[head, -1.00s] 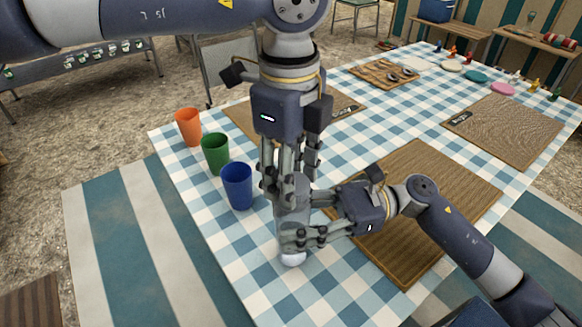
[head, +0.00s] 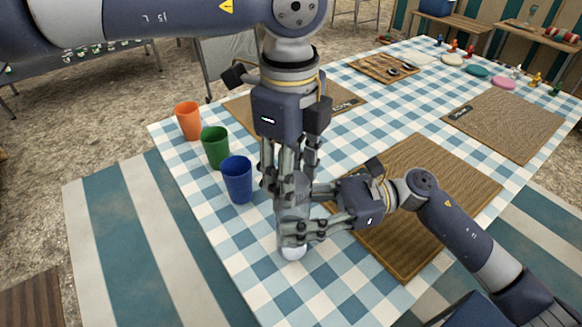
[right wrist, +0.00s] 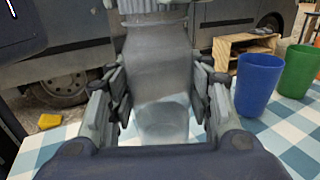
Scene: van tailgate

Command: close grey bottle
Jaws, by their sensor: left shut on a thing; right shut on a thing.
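The grey bottle (head: 292,212) is upright and translucent, with a pale base, near the table's left edge in the head view. My right gripper (head: 296,232) is shut around its lower body from the right. In the right wrist view, the bottle (right wrist: 160,75) stands between the two fingers of that gripper (right wrist: 160,100). My left gripper (head: 286,192) points straight down from above and is shut at the bottle's top. Its fingers hide the cap and neck, so I cannot tell how the cap sits. I cannot tell whether the base touches the table.
A blue cup (head: 237,180), a green cup (head: 215,148) and an orange cup (head: 188,121) stand in a row left of the bottle. A brown mat (head: 430,160) lies under my right arm. The checked tablecloth (head: 330,285) is clear in front of the bottle.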

